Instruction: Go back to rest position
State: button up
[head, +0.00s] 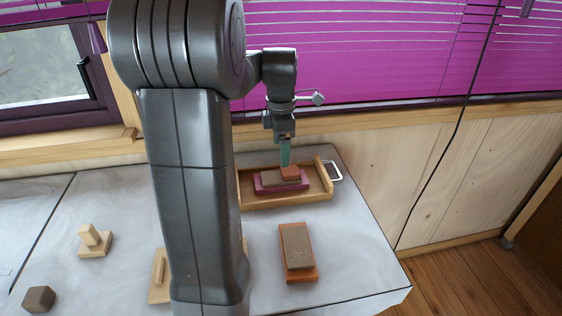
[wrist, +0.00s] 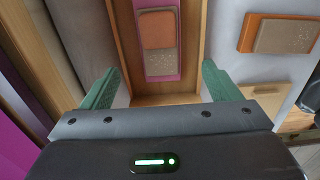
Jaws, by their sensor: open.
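My gripper (head: 285,155) is above the wooden tray at the back of the grey table, pointing down. In the wrist view its two green fingers (wrist: 160,85) are wide apart with nothing between them. The tray (wrist: 193,50) holds a magenta block (wrist: 142,8) with a brown piece (wrist: 162,62) and an orange piece (wrist: 156,30) on top. In the head view the magenta block (head: 259,188) lies inside the tray (head: 322,177), just below the fingers. Whether the fingertips touch anything there is hard to tell.
An orange and brown block (head: 297,247) lies in front of the tray. Pale wooden pieces (head: 95,243) and a dark brown block (head: 39,299) are at the left. My arm column hides the table's middle. A window with magenta blinds (head: 370,50) stands behind the table.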

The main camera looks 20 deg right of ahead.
aim_at(281, 176)
notch_tip(281, 176, up, 2)
jog(key=shift+r, duration=0.1)
dwell(0.4)
jog(key=shift+f, duration=4.2)
